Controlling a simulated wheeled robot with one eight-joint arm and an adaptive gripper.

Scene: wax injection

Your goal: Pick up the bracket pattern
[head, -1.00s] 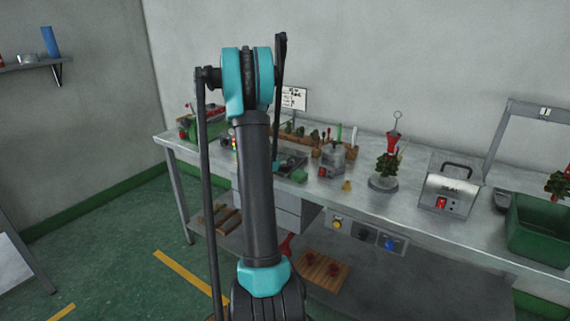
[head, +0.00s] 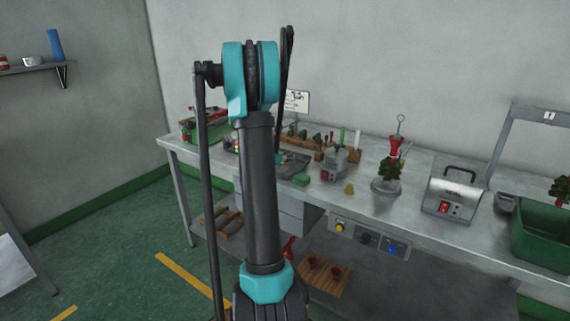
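I cannot pick out the bracket pattern for sure. A small green piece (head: 301,180) lies on the steel bench (head: 400,208), right of a dark shallow tray (head: 293,165). A small yellowish piece (head: 349,189) lies further right, near the front edge. My arm stands upright in front of the bench's left half and hides part of it. A bit of teal, apparently my wrist, shows beside the arm near the tray. My gripper's fingers are hidden or too small to make out, so I cannot tell whether they hold anything.
A wooden rack with green pieces (head: 317,141) stands at the back. A small machine with a red switch (head: 333,165), a wax tree on a stand (head: 388,174), a sealing unit (head: 452,196) and a green bin (head: 540,236) stand along the bench. A wooden board (head: 325,277) lies below.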

